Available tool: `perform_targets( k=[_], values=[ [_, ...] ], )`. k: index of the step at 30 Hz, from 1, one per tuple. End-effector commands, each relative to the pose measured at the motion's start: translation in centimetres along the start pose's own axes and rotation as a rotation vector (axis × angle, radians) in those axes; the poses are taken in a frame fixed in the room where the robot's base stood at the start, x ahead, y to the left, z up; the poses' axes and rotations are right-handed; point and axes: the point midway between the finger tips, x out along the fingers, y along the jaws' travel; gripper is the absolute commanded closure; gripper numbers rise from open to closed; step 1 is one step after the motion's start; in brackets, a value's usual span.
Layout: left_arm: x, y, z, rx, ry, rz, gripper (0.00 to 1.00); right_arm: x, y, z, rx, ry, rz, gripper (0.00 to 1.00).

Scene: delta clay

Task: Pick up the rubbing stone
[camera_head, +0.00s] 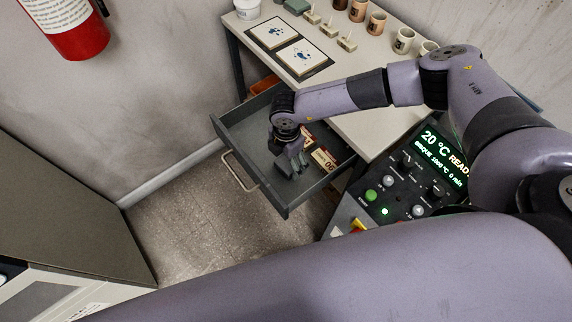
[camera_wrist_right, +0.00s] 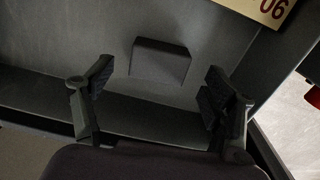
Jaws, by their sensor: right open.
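In the head view my right gripper (camera_head: 292,165) points down into the drawer, and I cannot clearly tell the block from the dark fingers there. My right gripper is open and empty. My left gripper is not in view.
Cream boxes (camera_head: 323,159) with red lettering lie in the drawer beside the gripper. The table (camera_head: 362,120) above holds tiles (camera_head: 300,57), small stands and cups (camera_head: 403,40). A control panel (camera_head: 415,180) stands to the right. The drawer's front wall and handle (camera_head: 238,172) border the gripper.

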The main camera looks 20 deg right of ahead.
Motion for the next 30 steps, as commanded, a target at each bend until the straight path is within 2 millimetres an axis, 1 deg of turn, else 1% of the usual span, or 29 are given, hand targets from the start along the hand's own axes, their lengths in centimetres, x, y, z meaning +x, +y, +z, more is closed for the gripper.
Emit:
perform_targets(
  k=[1, 3, 7, 10, 16, 30],
  values=[
    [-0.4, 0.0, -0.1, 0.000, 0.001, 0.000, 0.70, 0.7, 0.0, -0.1, -0.001, -0.001, -0.004, 0.22],
    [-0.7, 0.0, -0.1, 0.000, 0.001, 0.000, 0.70, 1.7, 0.0, -0.1, -0.002, -0.001, -0.003, 0.22],
    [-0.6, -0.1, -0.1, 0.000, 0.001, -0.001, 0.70, 3.3, 0.0, -0.1, 0.000, 0.000, -0.004, 0.22],
    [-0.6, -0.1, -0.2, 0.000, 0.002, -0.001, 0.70, 3.7, 0.0, -0.1, 0.001, 0.000, -0.003, 0.22],
    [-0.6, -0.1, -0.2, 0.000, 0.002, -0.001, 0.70, 3.7, 0.0, -0.1, 0.001, 0.000, -0.002, 0.22],
    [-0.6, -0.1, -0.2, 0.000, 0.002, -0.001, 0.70, 3.7, 0.0, 0.0, 0.001, 0.000, -0.002, 0.54]
  ],
)
